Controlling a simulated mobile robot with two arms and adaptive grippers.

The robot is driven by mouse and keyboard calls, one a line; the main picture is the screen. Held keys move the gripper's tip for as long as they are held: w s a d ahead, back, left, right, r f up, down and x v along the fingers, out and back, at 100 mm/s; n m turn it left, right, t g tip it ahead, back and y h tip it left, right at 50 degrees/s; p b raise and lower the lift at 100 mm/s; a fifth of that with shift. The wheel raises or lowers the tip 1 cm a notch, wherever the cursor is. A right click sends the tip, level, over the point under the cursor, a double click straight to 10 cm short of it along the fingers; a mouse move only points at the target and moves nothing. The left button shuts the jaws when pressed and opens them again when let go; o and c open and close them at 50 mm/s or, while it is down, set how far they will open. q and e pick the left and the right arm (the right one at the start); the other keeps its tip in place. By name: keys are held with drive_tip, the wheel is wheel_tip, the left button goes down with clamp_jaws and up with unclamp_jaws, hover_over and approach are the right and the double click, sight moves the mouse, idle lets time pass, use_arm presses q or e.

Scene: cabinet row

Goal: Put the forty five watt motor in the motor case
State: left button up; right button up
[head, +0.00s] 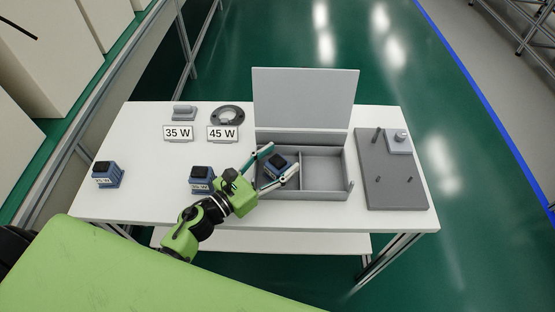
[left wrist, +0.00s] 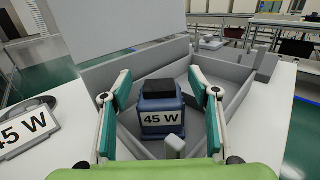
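The forty five watt motor (head: 278,166) is a blue block with a black top. It sits in the left compartment of the grey motor case (head: 325,190), whose lid (head: 305,98) stands open at the back. In the left wrist view the motor (left wrist: 160,112) shows a "45 W" label and looks upright. My left gripper (head: 283,158) reaches into the case from the left, its fingers on either side of the motor. The left wrist view shows the gripper (left wrist: 160,76) spread wide with gaps beside the motor. My right gripper is not in view.
Two more blue motors stand on the white table, one at far left (head: 107,175) and one left of the case (head: 202,179). "35 W" (head: 178,133) and "45 W" (head: 222,134) signs stand behind. A grey plate with pegs (head: 390,192) lies right. The case's right compartment (head: 323,172) is empty.

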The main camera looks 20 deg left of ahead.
use_arm(q)
drive_tip(key=shift+r+p, duration=0.25)
drive_tip(key=shift+p, duration=0.05)
drive_tip(key=b+v, duration=0.3)
drive_tip(key=v, duration=0.8)
drive_tip(key=shift+s+f, duration=0.15)
drive_tip(key=shift+s+a, duration=0.2)
drive_tip(key=shift+s, duration=0.15)
